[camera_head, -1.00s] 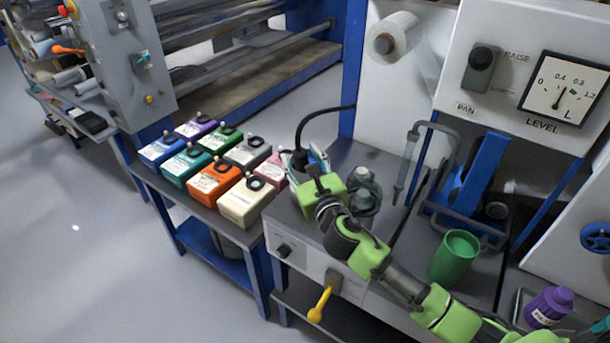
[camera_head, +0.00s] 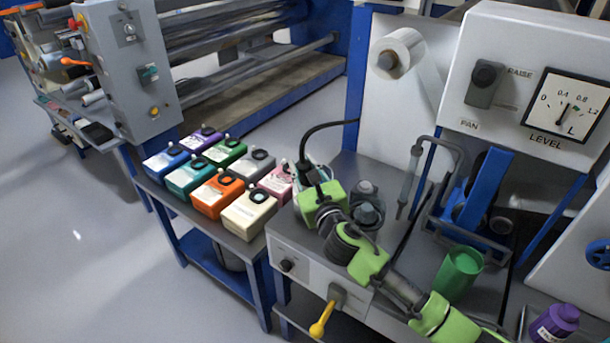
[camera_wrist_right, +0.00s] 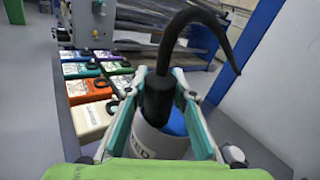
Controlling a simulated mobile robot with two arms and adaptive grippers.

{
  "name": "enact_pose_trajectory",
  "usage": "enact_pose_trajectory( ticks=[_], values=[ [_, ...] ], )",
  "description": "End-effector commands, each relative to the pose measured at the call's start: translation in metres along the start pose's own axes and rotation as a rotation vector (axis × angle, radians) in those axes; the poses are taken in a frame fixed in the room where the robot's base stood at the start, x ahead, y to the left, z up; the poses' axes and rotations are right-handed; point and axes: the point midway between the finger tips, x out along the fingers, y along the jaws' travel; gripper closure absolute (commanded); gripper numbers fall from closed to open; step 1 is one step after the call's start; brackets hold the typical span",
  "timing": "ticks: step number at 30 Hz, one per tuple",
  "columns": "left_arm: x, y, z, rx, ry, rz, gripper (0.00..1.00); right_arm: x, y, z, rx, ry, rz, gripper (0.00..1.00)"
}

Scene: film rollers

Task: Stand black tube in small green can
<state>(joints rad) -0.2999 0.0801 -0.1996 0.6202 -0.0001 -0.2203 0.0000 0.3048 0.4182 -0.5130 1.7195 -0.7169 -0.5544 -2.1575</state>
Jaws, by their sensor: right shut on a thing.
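My right gripper (camera_head: 312,172) is shut on the black tube (camera_head: 327,127), at the left end of the bench. In the right wrist view, the gripper (camera_wrist_right: 164,92) has its fingers on either side of the tube's thick lower part (camera_wrist_right: 158,98). The tube stands roughly upright there, and its thin end curves over to the right. Its lower end is hidden. A pale can with a blue inside (camera_wrist_right: 160,143) shows just behind and below it. The small green can (camera_head: 460,272) stands open and upright on the bench, well right of the gripper. My left gripper is out of view.
Several coloured boxes with black rings (camera_head: 218,192) fill a side table to the left. Grey-topped containers (camera_head: 367,212) stand close to my right gripper. A blue stand with a grey bent pipe (camera_head: 478,195) is behind the green can. A purple bottle (camera_head: 554,324) is at the lower right.

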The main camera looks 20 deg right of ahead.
Motion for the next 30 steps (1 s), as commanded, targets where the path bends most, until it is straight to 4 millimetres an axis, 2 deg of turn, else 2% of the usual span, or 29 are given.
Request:
enact_pose_trajectory(
  ticks=[1,6,15,18,30],
  values=[
    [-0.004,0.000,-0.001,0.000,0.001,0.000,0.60,0.001,-0.003,0.013,-0.001,-0.008,0.000,0.95],
    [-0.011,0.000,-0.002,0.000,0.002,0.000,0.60,0.001,-0.010,0.048,-0.003,-0.009,0.000,0.95],
    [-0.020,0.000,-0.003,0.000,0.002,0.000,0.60,0.000,-0.019,0.095,-0.002,-0.005,0.000,0.95],
    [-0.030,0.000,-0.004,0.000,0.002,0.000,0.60,0.000,-0.021,0.107,-0.002,-0.004,0.000,0.95],
    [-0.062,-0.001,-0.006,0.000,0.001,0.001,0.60,0.000,-0.027,0.136,-0.002,-0.003,0.000,0.95]
  ],
)
